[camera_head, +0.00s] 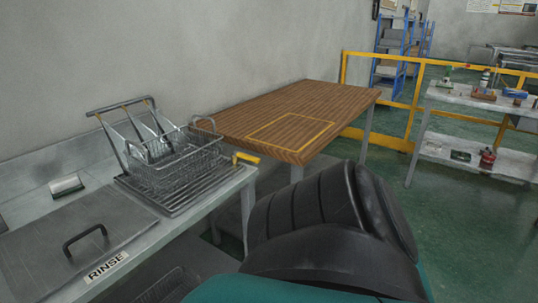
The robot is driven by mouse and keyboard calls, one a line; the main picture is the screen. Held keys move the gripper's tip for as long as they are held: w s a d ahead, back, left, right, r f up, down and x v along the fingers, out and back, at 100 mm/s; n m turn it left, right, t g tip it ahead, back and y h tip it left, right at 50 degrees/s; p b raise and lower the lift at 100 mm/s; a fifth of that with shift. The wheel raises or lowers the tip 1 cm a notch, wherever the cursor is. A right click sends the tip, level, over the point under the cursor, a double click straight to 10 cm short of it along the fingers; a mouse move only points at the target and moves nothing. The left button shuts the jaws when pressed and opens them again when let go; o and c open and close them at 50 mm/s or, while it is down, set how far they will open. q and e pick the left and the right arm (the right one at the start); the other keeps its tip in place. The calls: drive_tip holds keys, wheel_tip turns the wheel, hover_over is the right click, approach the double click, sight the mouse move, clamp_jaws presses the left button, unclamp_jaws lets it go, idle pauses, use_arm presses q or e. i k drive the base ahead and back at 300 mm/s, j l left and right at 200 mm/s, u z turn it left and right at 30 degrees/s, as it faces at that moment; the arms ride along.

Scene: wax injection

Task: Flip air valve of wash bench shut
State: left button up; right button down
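The steel wash bench (215,202) runs along the left, with a lid marked RINSE (107,267) at its near end. A small yellow lever-like piece (246,158) sits at the bench's far right corner, just beyond the drain rack. It looks like the air valve's handle, lying roughly level. The valve body below it is too small to make out. Neither of my grippers is in view. A large black ribbed part above a teal one fills the lower middle and hides the floor there.
A wire basket (175,165) stands on the drain rack (185,203). A wooden table (335,97) is behind the bench. A yellow railing (404,105) and a grey table (500,104) with small items are at the right. Green floor (468,230) between is clear.

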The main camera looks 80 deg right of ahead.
sight(253, 159)
drive_tip(key=z, duration=2.3)
